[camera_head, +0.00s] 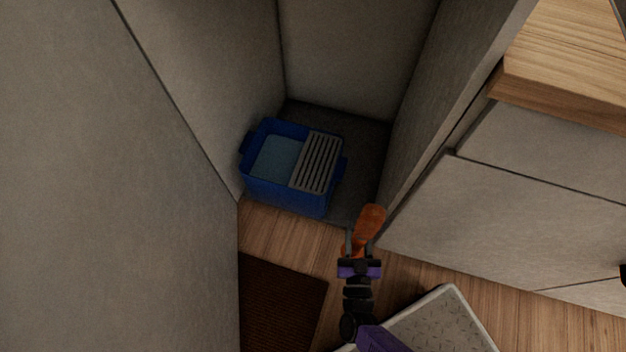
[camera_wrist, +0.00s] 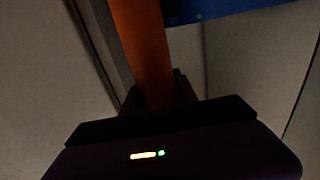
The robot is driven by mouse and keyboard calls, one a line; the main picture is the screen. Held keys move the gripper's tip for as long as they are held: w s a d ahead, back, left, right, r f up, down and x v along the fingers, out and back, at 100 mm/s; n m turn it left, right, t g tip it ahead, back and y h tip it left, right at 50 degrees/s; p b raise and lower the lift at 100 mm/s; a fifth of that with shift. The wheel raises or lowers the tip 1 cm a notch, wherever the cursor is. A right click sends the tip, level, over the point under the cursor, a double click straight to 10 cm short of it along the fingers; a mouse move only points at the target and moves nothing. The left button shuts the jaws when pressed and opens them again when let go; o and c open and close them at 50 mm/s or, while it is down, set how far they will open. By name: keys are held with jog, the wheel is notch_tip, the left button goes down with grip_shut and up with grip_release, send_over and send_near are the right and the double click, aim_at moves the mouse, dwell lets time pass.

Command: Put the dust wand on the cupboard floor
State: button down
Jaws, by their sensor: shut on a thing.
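An orange thing, which I take to be the dust wand (camera_head: 369,224), is in my gripper (camera_head: 362,250) in the head view. In the wrist view the orange wand (camera_wrist: 142,45) rises from between the jaws and runs out of the top of the picture. My gripper is shut on it, in front of the cupboard opening near the right side wall. The cupboard floor (camera_head: 366,150) is dark grey and shows behind and to the right of a blue bucket. The wand's far end is not clear to see.
The blue bucket (camera_head: 285,195) with a grey slatted grid fills much of the cupboard floor. Free floor shows along its right side. A brown mat (camera_head: 280,300) and a pale tray-like thing (camera_head: 440,320) lie outside. Drawers with a wooden top (camera_head: 570,60) stand right.

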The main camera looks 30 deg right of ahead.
notch_tip(320, 180, down, 10)
jog(key=b, duration=0.9)
jog(key=shift+s+r, duration=0.1)
jog(key=shift+r, duration=0.05)
jog(key=f+b+x, duration=0.3)
jog(key=b+x, duration=0.3)
jog(key=x, duration=1.2)
jog(key=shift+f, duration=0.35)
jog(key=c, duration=0.9)
grip_release()
jog(key=shift+c, duration=0.2)
